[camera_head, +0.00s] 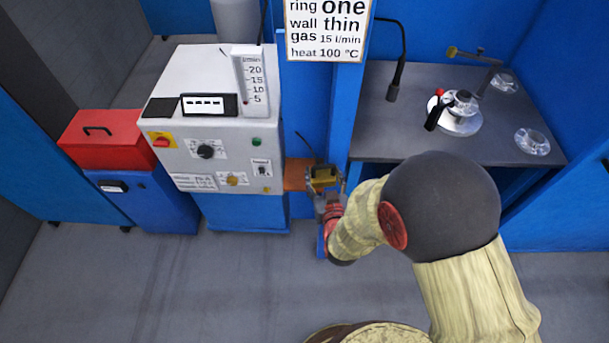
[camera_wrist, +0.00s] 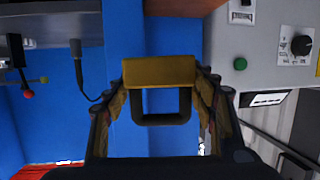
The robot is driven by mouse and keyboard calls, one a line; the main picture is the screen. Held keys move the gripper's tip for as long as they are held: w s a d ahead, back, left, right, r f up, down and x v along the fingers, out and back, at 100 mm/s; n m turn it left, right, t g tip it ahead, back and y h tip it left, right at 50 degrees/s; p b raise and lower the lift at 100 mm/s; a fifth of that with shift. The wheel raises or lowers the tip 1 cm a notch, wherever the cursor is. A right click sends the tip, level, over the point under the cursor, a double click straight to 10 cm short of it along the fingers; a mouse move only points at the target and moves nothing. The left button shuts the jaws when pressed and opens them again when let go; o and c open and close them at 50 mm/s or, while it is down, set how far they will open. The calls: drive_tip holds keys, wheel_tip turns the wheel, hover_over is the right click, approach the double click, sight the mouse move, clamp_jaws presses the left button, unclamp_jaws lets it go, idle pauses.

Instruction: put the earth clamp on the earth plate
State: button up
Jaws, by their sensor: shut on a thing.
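The earth clamp (camera_head: 323,174) is a brass-yellow block with a dark loop-shaped handle. My gripper (camera_head: 327,188) is shut on it, in front of the blue post. In the wrist view the clamp (camera_wrist: 158,72) sits between the two fingers of my gripper (camera_wrist: 160,95), with the dark loop toward the palm. A copper-brown plate, seemingly the earth plate (camera_head: 296,173), juts out beside the grey machine, just left of the clamp in the head view. I cannot tell whether clamp and plate touch.
The grey machine (camera_head: 215,120) with knobs and a flow gauge stands left of the clamp. A red toolbox (camera_head: 103,140) is further left. A dark bench (camera_head: 400,130) with a round metal fixture (camera_head: 459,116) is at right. A sign (camera_head: 326,30) hangs on the blue post.

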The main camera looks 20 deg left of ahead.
drive_tip(key=s+a+r, duration=0.2)
drive_tip(key=s+a, duration=0.1)
drive_tip(key=a, duration=0.4)
drive_tip(key=s+a+r, duration=0.2)
drive_tip(key=s+a, duration=0.1)
drive_tip(key=a, duration=0.3)
drive_tip(key=w+d+f+b, duration=0.1)
drive_tip(key=w+f, duration=0.2)
drive_tip(key=w, duration=0.1)
drive_tip(key=w+d+f+m+h+b, duration=0.1)
drive_tip(key=w+d+f+b, duration=0.1)
drive_tip(key=w+f, duration=0.1)
drive_tip(key=w+d+f+m+h+b, duration=0.1)
drive_tip(key=w+f+b, duration=0.1)
drive_tip(key=w, duration=0.4)
drive_tip(key=shift+d+f+t, duration=0.3)
drive_tip(key=shift+f, duration=0.35)
drive_tip(key=shift+w+f+b, duration=0.1)
drive_tip(key=shift+f+b, duration=0.15)
drive_tip(key=shift+b, duration=0.05)
drive_tip(key=shift+w+f+b, duration=0.2)
drive_tip(key=shift+f+b, duration=0.55)
drive_tip(key=shift+f, duration=0.9)
